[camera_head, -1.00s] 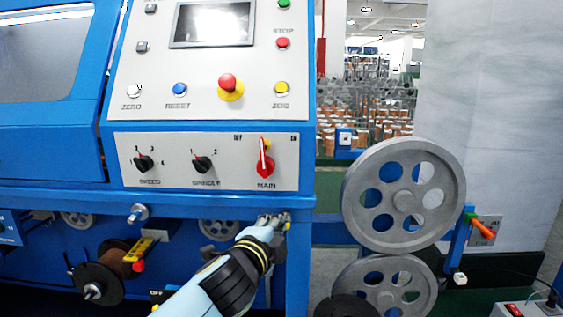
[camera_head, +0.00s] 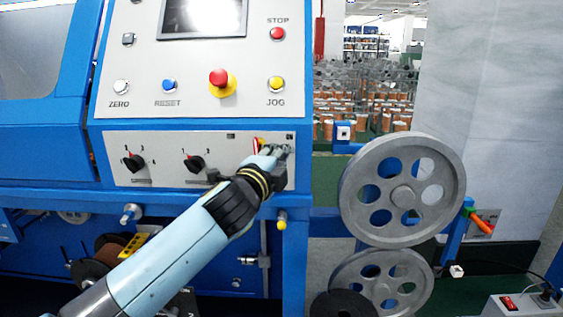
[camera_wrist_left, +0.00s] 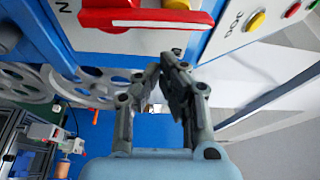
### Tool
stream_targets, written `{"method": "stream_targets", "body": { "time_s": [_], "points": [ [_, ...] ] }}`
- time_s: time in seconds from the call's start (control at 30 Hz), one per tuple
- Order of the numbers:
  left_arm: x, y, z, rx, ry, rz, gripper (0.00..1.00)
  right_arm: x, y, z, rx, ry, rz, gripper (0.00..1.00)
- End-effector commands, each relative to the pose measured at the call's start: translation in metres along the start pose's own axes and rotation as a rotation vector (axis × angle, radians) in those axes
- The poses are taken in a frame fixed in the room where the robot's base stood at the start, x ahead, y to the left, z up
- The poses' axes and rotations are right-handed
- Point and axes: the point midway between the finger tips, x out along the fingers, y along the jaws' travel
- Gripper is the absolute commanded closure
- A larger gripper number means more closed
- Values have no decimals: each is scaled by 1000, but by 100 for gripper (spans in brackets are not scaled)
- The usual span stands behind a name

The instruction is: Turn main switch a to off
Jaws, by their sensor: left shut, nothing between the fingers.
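The red main switch (camera_head: 257,143) sits at the right end of the lower grey panel. In the head view only its upper tip shows, with a white line on it and yellow beside it; my left gripper hides the rest and its label. In the left wrist view, the red switch handle (camera_wrist_left: 142,17) with its white line lies across the top. My left gripper (camera_head: 273,151) is in front of the panel, just right of the switch tip. In the wrist view its fingertips (camera_wrist_left: 168,68) are closed, empty, and appear apart from the handle. My right gripper is not in view.
Two black knobs (camera_head: 194,163) are left on the same panel. A red emergency button (camera_head: 219,80) and a yellow jog button (camera_head: 276,85) are above. A large grey pulley (camera_head: 364,222) stands to the right. The floor aisle beyond is open.

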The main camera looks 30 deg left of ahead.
Motion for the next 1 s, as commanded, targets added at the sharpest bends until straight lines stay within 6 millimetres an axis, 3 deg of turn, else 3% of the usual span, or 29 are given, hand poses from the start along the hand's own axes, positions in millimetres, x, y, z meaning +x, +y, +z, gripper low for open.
{"method": "stream_targets", "body": {
  "time_s": [0.23, 0.67, 1.0],
  "points": [
    [-8, 1, 21, 0, 2, 0, 100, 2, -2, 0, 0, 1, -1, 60],
    [-9, 1, 23, -4, 2, -1, 100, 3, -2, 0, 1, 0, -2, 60],
    [-10, 0, 24, -62, 1, -20, 100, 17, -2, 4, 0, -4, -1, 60]
  ]
}}
